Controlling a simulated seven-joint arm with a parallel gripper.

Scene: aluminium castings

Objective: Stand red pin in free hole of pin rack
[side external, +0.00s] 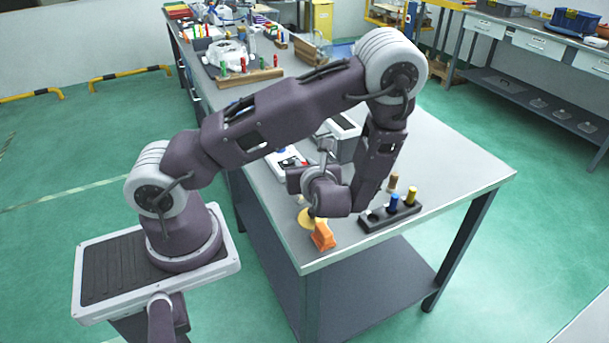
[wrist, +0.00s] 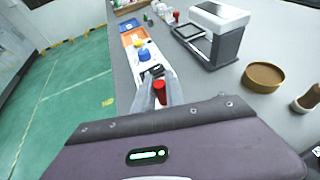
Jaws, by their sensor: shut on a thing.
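My gripper (wrist: 158,92) is shut on a red pin (wrist: 160,84), whose round red top shows between the two grey fingers in the wrist view. In the side view my gripper (side external: 325,150) is over the white board on the table, away from the rack; the held pin is not clear there. The dark pin rack (side external: 377,224) stands near the table's front right. A blue pin (side external: 393,202) and a yellow pin (side external: 411,196) stand in it. A brown pin (side external: 393,183) shows at its back edge; I cannot tell whether it is in the rack. The left end seems unoccupied.
A grey and white device (wrist: 218,32) stands beyond my gripper to the right. A round brown tub (wrist: 264,77) is at right in the wrist view. An orange block (side external: 323,236) lies at the table's near edge. A wooden rack with coloured pins (side external: 250,77) is far back.

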